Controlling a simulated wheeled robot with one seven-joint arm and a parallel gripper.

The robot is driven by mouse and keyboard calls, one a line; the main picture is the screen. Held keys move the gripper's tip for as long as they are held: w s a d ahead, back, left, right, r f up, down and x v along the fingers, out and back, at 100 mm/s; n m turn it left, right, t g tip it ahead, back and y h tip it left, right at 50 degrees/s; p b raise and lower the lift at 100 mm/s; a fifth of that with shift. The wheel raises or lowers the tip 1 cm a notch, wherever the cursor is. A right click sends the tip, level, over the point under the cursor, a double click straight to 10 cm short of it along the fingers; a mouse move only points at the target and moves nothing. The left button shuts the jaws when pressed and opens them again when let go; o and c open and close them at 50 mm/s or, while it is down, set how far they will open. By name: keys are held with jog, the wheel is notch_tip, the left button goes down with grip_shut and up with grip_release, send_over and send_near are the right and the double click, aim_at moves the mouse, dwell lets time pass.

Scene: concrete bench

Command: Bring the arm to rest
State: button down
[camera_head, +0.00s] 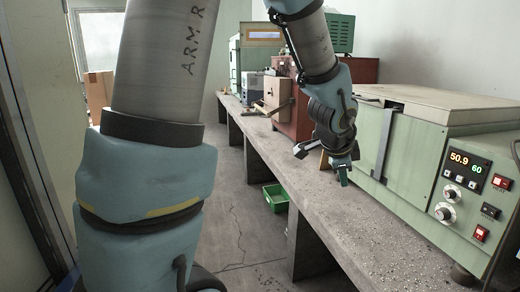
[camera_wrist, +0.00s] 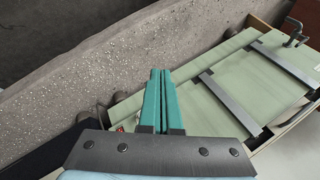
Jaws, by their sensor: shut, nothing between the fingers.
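My gripper (camera_head: 343,172) hangs at the end of my arm over the concrete bench (camera_head: 350,215) in the head view, fingers pointing down. In the wrist view its two teal fingers (camera_wrist: 161,75) lie side by side, shut, with nothing between them. The gripper is in front of the left part of the green machine (camera_head: 412,160). In the wrist view the machine's green side with grey straps (camera_wrist: 240,85) is to the right of the fingers. The speckled bench top (camera_wrist: 90,80) lies to the left.
The green machine has a lit display (camera_head: 466,162), knobs and red switches. Farther back stand a reddish-brown cabinet (camera_head: 364,71), a wooden box (camera_head: 277,92) and a green cabinet (camera_head: 256,40). A green crate (camera_head: 276,197) is on the floor. The bench's front right is clear except for scattered specks.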

jog(key=s+a+f+n+g+y, duration=0.1)
jog(key=s+a+n, duration=0.1)
jog(key=a+n, duration=0.4)
jog(key=s+a+f+n+g+y, duration=0.1)
jog(key=a+n, duration=0.5)
jog(key=a, duration=0.6)
jog(key=s+a+f+n+g+y, duration=0.1)
jog(key=s+a+f+n+y, duration=0.1)
jog(key=a+n, duration=0.5)
jog(key=s+a+f, duration=0.1)
jog(key=s+a, duration=0.1)
jog(key=a, duration=0.1)
jog(key=shift+f+g, duration=0.2)
jog(key=shift+g, duration=0.2)
jog(key=shift+w+a, duration=0.1)
